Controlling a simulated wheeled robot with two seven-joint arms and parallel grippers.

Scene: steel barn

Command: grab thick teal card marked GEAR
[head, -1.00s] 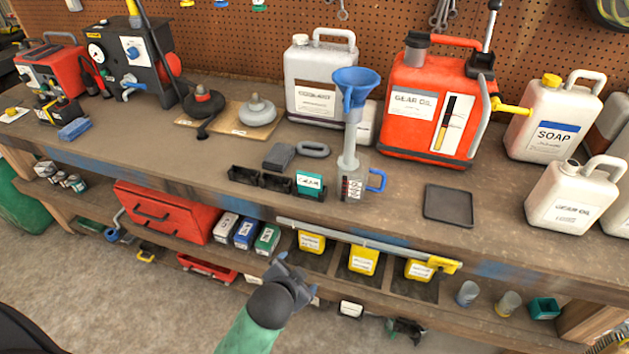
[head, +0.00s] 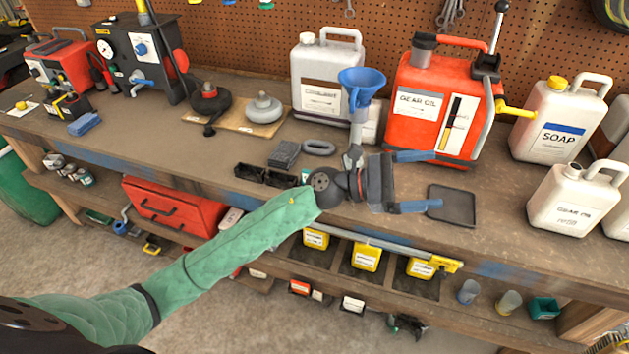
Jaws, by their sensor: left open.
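The teal card is almost wholly hidden behind my left wrist; only a thin teal sliver (head: 306,176) shows at the right end of the small black holders (head: 264,175) on the bench. Its GEAR marking is hidden. My left gripper (head: 437,181) is open and empty, its two blue fingers pointing right. In the picture it lies to the right of the card, over the bench between the blue funnel and the black tray. My right gripper is not in view.
A blue funnel (head: 361,84) stands on a measuring vessel half hidden by my gripper. A red gear oil can (head: 420,132) stands behind. A black tray (head: 452,206) lies right. Grey blocks (head: 284,154) lie behind the holders.

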